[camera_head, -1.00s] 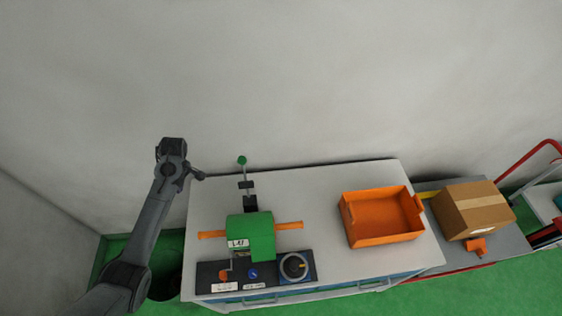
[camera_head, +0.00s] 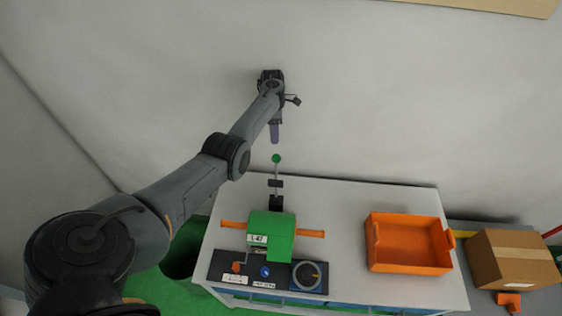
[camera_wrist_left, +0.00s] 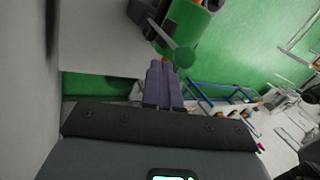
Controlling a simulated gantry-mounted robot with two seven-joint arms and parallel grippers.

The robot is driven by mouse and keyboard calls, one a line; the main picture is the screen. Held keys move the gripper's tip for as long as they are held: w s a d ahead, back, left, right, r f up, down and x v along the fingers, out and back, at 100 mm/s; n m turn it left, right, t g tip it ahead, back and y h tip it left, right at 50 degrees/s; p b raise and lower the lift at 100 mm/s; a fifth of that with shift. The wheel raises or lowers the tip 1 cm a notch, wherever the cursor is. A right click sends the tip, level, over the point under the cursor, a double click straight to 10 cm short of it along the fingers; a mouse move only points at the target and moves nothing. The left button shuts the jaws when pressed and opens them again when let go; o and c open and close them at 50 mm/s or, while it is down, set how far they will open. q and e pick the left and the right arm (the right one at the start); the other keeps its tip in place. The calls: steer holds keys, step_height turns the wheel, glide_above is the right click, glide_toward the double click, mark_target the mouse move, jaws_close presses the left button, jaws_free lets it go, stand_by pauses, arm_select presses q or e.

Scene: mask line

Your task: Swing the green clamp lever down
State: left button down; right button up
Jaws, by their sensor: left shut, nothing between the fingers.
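The green clamp lever stands upright at the back of the clamp machine, its round green knob (camera_head: 276,158) at the top of a thin rod. The green machine housing (camera_head: 270,232) sits on the white table. My left gripper (camera_head: 275,140) is shut and empty, pointing down just above the knob in the head view. In the left wrist view the purple fingers (camera_wrist_left: 163,75) are together, and the green knob (camera_wrist_left: 184,57) shows just beyond and right of their tips. I cannot tell whether they touch it. My right gripper is not in view.
An orange bin (camera_head: 408,246) stands on the right of the white table (camera_head: 345,215). A cardboard box (camera_head: 512,258) sits farther right. Orange bars stick out on both sides of the housing. The wall is close behind the table.

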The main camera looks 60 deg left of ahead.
mark_target(276, 161)
arm_select(q)
steer(key=shift+f, duration=0.1)
steer(key=shift+p+x, duration=0.5)
steer(key=shift+x, duration=4.45)
